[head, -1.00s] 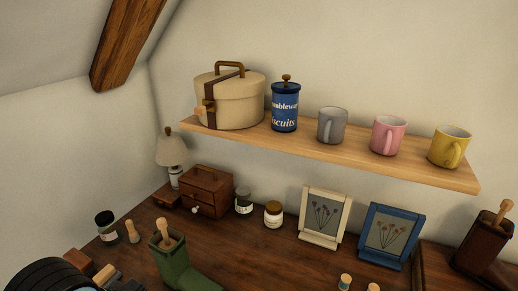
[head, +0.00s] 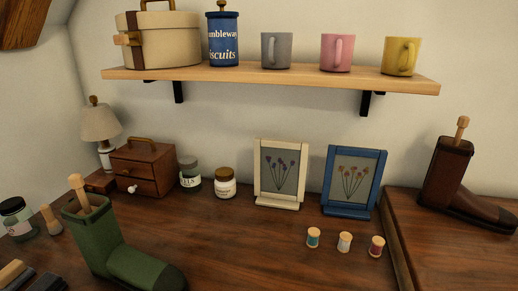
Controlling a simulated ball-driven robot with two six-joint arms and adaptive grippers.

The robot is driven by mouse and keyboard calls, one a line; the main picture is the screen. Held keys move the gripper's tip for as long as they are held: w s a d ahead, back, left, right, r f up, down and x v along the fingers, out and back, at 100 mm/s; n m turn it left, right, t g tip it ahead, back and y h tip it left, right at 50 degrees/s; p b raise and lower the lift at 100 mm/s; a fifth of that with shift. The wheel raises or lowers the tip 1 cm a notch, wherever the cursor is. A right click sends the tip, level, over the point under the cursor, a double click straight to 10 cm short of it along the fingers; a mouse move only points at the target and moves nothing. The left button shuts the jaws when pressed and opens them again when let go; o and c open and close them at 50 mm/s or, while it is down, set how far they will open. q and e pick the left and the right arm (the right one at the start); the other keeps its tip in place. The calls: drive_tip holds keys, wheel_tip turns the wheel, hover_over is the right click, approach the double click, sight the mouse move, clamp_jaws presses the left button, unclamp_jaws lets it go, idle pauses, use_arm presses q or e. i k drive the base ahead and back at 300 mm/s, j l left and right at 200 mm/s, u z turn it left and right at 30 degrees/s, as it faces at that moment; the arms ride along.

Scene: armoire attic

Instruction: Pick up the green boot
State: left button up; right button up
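The green boot (head: 104,243) stands upright on the dark wooden surface at the lower left of the head view. Its toe points to the lower right, and a light wooden handle (head: 80,190) sticks up out of its shaft. A brown boot (head: 444,182) with a similar wooden handle stands on a raised wooden top (head: 450,255) at the right. Neither gripper shows in the head view now.
A wooden shelf (head: 270,80) with a hatbox, a blue tin and mugs hangs above. A small drawer box (head: 143,170), jars, two picture frames and thread spools (head: 344,242) stand on the surface. The area right of the green boot's toe is clear.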

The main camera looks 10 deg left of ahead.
sight(98, 235)
drive_tip(key=k+l+u, duration=0.1)
drive_tip(key=u, duration=1.25)
drive_tip(key=l, duration=0.1)
